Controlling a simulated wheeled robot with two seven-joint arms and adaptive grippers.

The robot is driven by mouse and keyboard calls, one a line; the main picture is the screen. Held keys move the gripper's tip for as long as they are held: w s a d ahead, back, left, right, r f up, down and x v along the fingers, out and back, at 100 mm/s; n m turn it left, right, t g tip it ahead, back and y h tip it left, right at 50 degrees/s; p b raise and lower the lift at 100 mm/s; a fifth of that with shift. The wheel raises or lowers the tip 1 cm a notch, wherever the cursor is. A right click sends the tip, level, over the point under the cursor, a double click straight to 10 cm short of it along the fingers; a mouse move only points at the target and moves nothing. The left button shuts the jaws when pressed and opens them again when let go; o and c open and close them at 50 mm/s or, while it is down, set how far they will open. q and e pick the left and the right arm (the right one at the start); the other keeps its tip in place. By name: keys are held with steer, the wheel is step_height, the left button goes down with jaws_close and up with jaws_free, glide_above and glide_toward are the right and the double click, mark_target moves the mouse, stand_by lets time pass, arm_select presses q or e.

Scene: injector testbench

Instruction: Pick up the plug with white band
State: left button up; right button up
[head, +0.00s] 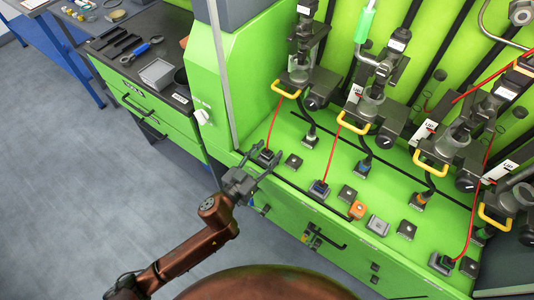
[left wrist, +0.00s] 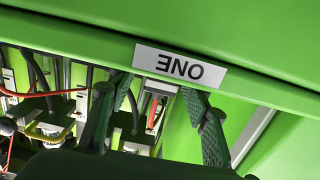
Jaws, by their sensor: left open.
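Several plugs on black cables stand in the green bench top in the head view. The plug at the left of this row (head: 310,139) seems to have a pale band, but it is too small to be sure it is the plug with white band. My left gripper (head: 257,167) is open and empty at the bench's front left edge, to the left of and nearer than that plug. In the left wrist view its two spread fingers (left wrist: 155,92) have nothing between them that they touch. I cannot make out the white-banded plug in that view. My right gripper is not in view.
Red cables run down to black sockets (head: 319,187) on the bench top. Yellow handles (head: 353,123) and clamped injectors stand behind. A green panel labelled ONE (left wrist: 180,66) lies close ahead in the left wrist view. A workbench with a wrench (head: 142,50) stands left.

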mark_target(267, 152)
arm_select(q)
steer(key=shift+c, duration=0.4)
jaws_close()
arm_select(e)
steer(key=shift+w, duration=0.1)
arm_select(q)
steer(key=shift+r, duration=0.1)
